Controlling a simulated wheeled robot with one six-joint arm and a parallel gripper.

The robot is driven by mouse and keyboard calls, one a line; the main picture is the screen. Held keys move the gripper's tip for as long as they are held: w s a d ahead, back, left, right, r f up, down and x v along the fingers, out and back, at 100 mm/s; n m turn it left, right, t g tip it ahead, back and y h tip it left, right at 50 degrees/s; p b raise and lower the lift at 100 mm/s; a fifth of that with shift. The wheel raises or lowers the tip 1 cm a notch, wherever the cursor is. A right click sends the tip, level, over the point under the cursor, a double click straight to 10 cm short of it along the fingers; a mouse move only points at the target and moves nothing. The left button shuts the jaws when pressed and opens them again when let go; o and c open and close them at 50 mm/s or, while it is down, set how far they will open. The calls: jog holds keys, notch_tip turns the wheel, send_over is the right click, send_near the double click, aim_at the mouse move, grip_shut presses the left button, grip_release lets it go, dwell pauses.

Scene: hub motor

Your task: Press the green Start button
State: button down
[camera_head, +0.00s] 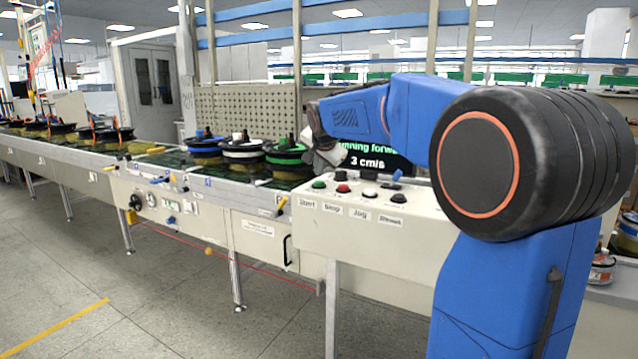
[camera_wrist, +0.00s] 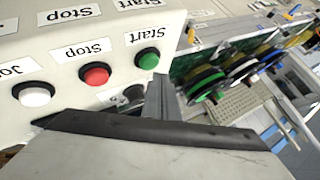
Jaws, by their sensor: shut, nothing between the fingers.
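The green Start button (camera_head: 319,183) is the leftmost in a row on top of the cream control box (camera_head: 420,222). I cannot tell the exact height over the button.
The red Stop button (camera_wrist: 96,74) and white Jog button (camera_wrist: 34,94) sit beside the green one; a black button (camera_head: 397,197) ends the row. A dark screen (camera_head: 370,157) behind shows green text and "3 cm/s". Hub motors (camera_head: 243,151) stand on the conveyor to the left.

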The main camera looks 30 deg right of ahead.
aim_at(319, 183)
jog(key=shift+r, duration=0.1)
jog(key=shift+r, duration=2.45)
jog(key=s+a+f+n+g+y, duration=0.1)
jog(key=s+a+f+n, duration=0.3)
jog(key=s+f, duration=0.5)
jog(key=s+a+f+n+g+y, duration=0.1)
jog(key=s+a+f+n, duration=0.3)
jog(key=s+f, duration=0.6)
jog(key=s+a+f+n+g+y, duration=0.1)
jog(key=s+a+f+n, duration=0.3)
jog(key=s, duration=2.3)
notch_tip(319, 183, down, 5)
jog(key=shift+a+f+n+g, duration=0.2)
jog(key=shift+a+n+g, duration=0.2)
jog(key=shift+a, duration=0.3)
jog(key=shift+w, duration=0.1)
jog(key=shift+w+a, duration=0.1)
jog(key=shift+a, duration=0.7)
